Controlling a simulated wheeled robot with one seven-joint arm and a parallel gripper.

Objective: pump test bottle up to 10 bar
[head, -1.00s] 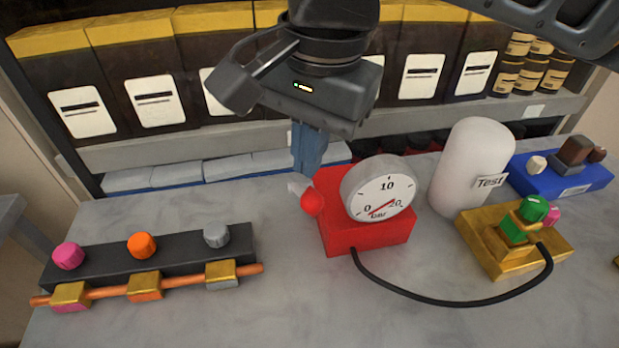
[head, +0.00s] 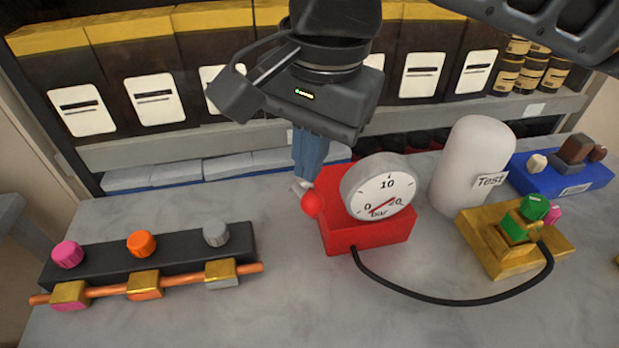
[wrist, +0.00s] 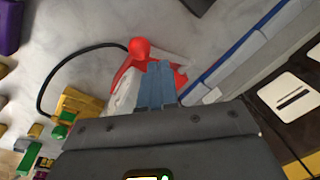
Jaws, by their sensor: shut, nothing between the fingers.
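The red pump (head: 340,235) stands on the grey bench, with a round white dial (head: 378,193) marked 0, 10, 20 and bar. A red needle lies low across the dial; I cannot tell which end is its tip. A lever with a red ball knob (head: 311,204) is on the pump's left side; the knob also shows in the wrist view (wrist: 139,48). My gripper (head: 308,172) is shut and empty, its blue fingers pointing down just behind the knob; contact is unclear. The white test bottle (head: 470,160), labelled "Test", stands upright right of the pump.
A black hose (head: 430,300) runs from the pump to a yellow valve block (head: 488,250) with a green knob. A dark manifold (head: 105,262) with pink, orange and grey knobs lies left. A blue block (head: 570,180) is right. A shelf with boxes stands behind.

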